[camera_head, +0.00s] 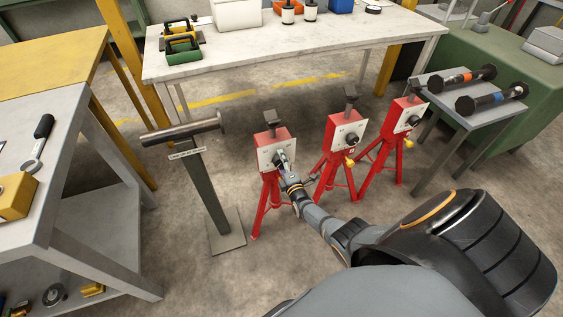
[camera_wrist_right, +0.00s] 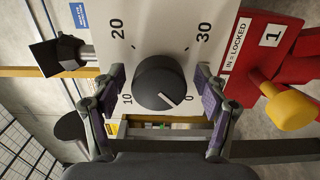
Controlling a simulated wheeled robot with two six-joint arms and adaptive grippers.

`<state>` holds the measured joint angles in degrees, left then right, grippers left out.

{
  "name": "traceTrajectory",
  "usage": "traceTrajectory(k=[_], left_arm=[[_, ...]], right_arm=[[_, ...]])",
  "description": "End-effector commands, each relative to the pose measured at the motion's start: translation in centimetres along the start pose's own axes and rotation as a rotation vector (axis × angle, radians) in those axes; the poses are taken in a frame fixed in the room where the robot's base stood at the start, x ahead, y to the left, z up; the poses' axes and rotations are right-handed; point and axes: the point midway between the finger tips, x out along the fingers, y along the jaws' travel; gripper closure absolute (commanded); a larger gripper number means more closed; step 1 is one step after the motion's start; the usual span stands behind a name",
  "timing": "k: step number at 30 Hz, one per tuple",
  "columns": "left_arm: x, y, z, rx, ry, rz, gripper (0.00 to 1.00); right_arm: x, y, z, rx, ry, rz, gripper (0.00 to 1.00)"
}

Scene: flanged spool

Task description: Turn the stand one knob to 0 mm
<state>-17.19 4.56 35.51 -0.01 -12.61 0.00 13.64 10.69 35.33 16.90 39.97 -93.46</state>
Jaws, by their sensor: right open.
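Stand one (camera_head: 271,140) is the leftmost of three red tripod stands. Its white dial plate (camera_wrist_right: 150,22) fills much of the right wrist view, marked 0, 10, 20 and 30, beside a "1" label. The black knob (camera_wrist_right: 160,86) has a white line pointing down and right, close to the 0 mark. My right gripper (camera_wrist_right: 160,100) is open, with one finger on each side of the knob and a visible gap at both sides. In the head view my right gripper (camera_head: 284,163) is in front of the plate, hiding the knob. My left gripper is not in view.
A yellow plunger knob (camera_wrist_right: 292,108) sticks out beside the "IN = LOCKED" label. Two more red stands (camera_head: 345,130) (camera_head: 402,118) stand to the right. A post with a horizontal bar (camera_head: 180,131) stands to the left. A small table (camera_head: 470,112) holds two dark spools.

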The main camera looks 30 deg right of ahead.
Motion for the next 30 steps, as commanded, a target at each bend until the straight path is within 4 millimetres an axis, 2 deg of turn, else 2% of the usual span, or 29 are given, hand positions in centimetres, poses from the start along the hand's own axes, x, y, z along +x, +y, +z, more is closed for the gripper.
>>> traceTrajectory(k=[8, 12, 21, 25, 30], left_arm=[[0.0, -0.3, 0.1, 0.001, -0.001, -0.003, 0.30], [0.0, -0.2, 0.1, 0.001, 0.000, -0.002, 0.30], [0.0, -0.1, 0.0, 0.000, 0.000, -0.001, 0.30], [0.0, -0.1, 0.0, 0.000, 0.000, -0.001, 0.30], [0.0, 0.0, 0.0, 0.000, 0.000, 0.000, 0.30]], right_arm=[[-0.7, -0.1, 0.0, 0.000, 0.000, 0.000, 0.26], [-2.7, -0.1, 0.0, 0.000, 0.002, -0.001, 0.26], [-9.8, -0.1, 0.0, 0.000, 0.001, -0.002, 0.26], [-11.4, -0.1, 0.0, 0.001, 0.000, -0.001, 0.26], [-12.1, 0.0, 0.0, 0.001, 0.000, 0.000, 0.26]])
